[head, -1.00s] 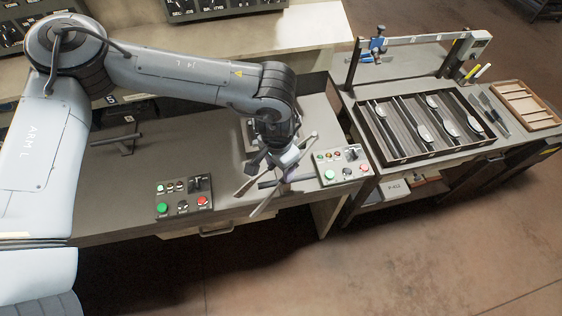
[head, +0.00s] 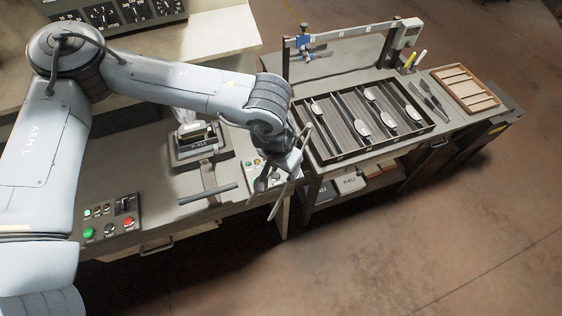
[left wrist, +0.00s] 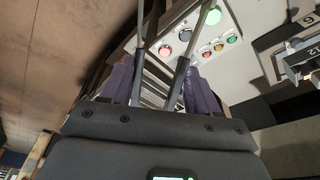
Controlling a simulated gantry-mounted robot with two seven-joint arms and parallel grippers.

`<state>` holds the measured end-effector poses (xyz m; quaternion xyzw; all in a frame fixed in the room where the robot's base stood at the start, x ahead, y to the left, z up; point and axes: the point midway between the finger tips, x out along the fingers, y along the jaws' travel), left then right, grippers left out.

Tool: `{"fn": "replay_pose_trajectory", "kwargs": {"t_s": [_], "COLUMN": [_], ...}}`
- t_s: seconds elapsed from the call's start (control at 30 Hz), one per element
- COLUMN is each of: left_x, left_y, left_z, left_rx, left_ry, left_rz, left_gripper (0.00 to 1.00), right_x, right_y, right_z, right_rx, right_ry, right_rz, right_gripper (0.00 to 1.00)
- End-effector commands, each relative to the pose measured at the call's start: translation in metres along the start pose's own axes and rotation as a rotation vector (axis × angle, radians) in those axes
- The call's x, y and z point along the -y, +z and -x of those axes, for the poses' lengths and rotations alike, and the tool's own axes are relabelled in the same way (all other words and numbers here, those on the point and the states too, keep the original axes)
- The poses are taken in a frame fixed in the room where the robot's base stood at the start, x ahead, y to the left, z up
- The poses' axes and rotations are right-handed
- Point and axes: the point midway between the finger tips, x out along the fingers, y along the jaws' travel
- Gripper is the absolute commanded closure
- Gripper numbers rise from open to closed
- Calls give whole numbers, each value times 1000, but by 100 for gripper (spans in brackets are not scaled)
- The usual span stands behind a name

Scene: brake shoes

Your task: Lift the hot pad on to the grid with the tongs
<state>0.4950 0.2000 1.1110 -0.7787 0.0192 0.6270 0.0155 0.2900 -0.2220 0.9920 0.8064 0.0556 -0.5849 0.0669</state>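My left gripper (head: 287,165) hangs over the right end of the near bench. Its two dark fingers, seen in the left wrist view (left wrist: 160,85), close about the two metal arms of the tongs (left wrist: 182,72). The tongs also show in the head view (head: 280,198), angled in the air past the bench's front edge. Their tips are not clear, and I see no pad between them. A slatted wooden frame (head: 484,97), possibly the grid, lies on the far right bench. I cannot pick out the hot pad for certain. My right gripper is out of view.
A dark slotted tray (head: 330,158) with several rounded metal pieces lies on the right bench, beside a measuring frame (head: 345,36). A small dark device (head: 200,143) and a control panel (head: 110,215) stand on the near bench. Floor in front is clear.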

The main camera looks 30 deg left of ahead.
Motion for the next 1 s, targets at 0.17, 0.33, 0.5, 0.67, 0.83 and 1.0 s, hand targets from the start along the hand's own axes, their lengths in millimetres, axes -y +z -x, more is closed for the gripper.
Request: {"fn": "replay_pose_trajectory", "kwargs": {"t_s": [0.17,0.33,0.5,0.67,0.83,1.0], "left_x": [-24,-30,-10,21,73,149], "left_y": [-13,-33,-55,-70,-81,-84], "left_z": [14,25,36,42,51,66], "left_rx": [-44,-89,-131,-161,-191,-226], "left_ry": [43,89,132,161,183,201], "left_rz": [-159,-309,-430,-503,-545,-566], "left_gripper": [43,43,43,43,43,43], "right_x": [-1,1,1,-1,-3,-6], "right_y": [-13,-21,-30,-37,-44,-53], "right_z": [38,69,97,118,141,169], "right_rx": [-1,1,3,2,3,3], "right_ry": [-3,-10,-14,-13,-10,-3], "right_rz": [-4,-6,-11,-11,-8,-1], "right_gripper": [0,0,0,0,0,0]}}
